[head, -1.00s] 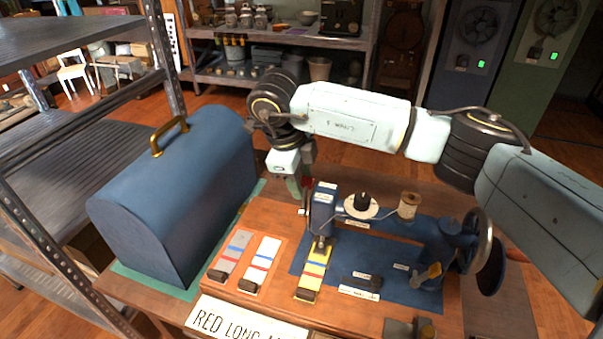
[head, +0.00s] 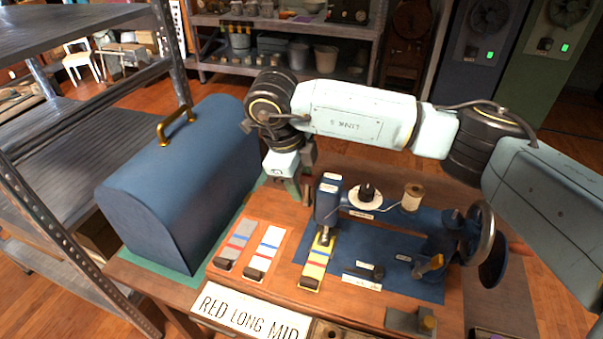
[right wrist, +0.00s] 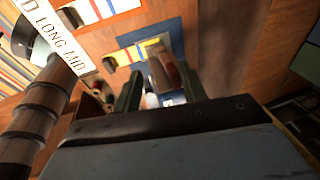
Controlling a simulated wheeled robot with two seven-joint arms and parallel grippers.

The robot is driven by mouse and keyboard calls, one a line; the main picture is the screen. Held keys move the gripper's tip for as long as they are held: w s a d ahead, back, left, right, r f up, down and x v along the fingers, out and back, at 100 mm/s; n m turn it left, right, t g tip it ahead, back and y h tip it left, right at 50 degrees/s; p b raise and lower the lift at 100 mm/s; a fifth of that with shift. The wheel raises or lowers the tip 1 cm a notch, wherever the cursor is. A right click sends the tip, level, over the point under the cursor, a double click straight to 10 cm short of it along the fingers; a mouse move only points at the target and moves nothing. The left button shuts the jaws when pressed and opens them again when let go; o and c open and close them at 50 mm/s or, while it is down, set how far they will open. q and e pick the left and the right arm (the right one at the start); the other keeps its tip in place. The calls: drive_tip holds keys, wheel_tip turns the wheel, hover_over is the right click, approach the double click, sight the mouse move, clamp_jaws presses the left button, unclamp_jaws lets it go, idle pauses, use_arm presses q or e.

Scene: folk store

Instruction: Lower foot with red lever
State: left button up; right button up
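A blue sewing machine (head: 327,205) stands on a blue mat (head: 405,283) on the wooden table. Its presser foot and needle area are over the yellow striped cloth sample (head: 317,262). My right gripper (head: 298,190) is just behind and left of the machine's head, partly hidden by it. In the right wrist view, the right gripper's two green fingers (right wrist: 160,88) are apart. A reddish-brown part, perhaps the red lever (right wrist: 172,66), shows between and beyond them; I cannot tell whether they touch it. The lever is hidden in the head view. My left gripper is not in view.
A blue domed case (head: 185,185) with a brass handle stands to the left. Grey (head: 236,245) and white (head: 265,252) striped samples lie beside the yellow one. A sign (head: 250,312) reads "RED LONG MID". A thread spool (head: 412,197) and handwheel (head: 480,232) are to the right.

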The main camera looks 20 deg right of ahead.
drive_tip(key=shift+s+a+f+b, duration=0.2)
drive_tip(key=shift+s+a+f, duration=0.2)
drive_tip(key=shift+s, duration=0.2)
drive_tip(key=shift+s+a+f+b, duration=0.15)
drive_tip(key=shift+s+a+f, duration=0.25)
drive_tip(key=shift+s, duration=0.15)
drive_tip(key=shift+w+d+r, duration=0.15)
drive_tip(key=shift+r, duration=0.05)
drive_tip(key=shift+w+d+r, duration=0.1)
drive_tip(key=shift+w, duration=0.05)
drive_tip(key=p+v, duration=0.4)
drive_tip(key=v, duration=0.4)
idle(0.7)
idle(0.7)
